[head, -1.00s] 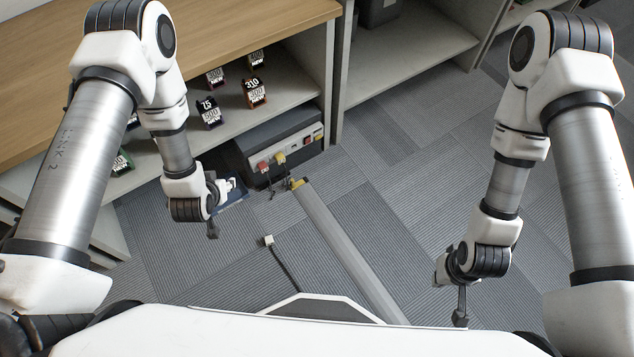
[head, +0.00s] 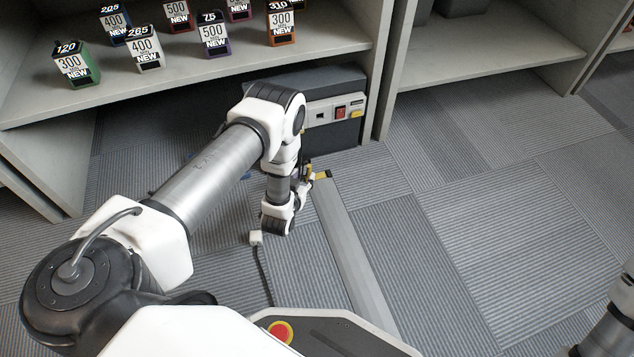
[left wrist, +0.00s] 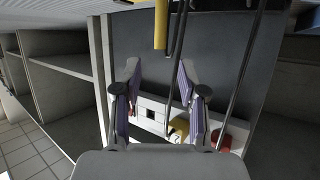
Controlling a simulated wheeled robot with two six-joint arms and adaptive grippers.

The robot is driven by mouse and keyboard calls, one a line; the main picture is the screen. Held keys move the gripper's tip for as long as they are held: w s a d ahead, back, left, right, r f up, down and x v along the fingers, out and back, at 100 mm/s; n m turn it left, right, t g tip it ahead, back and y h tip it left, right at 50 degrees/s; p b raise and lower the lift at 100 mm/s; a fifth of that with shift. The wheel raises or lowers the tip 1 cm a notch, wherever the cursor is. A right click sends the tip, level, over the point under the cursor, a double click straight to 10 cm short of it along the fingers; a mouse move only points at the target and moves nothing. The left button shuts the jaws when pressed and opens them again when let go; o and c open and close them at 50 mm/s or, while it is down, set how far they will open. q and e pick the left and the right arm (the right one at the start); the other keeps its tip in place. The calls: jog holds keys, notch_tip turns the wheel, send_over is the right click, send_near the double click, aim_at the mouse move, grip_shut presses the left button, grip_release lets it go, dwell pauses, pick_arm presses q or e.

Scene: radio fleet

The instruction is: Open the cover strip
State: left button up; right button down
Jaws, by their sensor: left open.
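The cover strip (head: 348,235) is a long grey flat strip lying on the carpet, running from the box toward my base. A yellow bar (left wrist: 161,25), perhaps the strip's end piece, shows beyond the fingertips. My right gripper is out of view; only part of that arm shows at the lower right.
A dark box with a grey front panel (head: 322,116) stands under the shelf, partly hidden by my left arm. A cable with a pale plug (head: 256,238) lies left of the strip. Several labelled cartons stand on the shelf (head: 200,72). The carpet (head: 490,220) at right is clear.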

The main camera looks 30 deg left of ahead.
aim_at(308, 168)
pick_arm(q)
jog(key=b+x, duration=0.2)
jog(key=x, duration=0.1)
jog(key=f+b+x, duration=0.1)
jog(key=b+x, duration=0.2)
jog(key=x, duration=0.1)
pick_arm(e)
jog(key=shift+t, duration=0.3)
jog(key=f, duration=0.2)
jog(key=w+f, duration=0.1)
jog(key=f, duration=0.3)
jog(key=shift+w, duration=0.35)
pick_arm(q)
jog(key=shift+w, duration=0.2)
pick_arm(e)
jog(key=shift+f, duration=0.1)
pick_arm(q)
jog(key=shift+r, duration=0.15)
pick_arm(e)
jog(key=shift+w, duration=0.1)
pick_arm(q)
grip_shut()
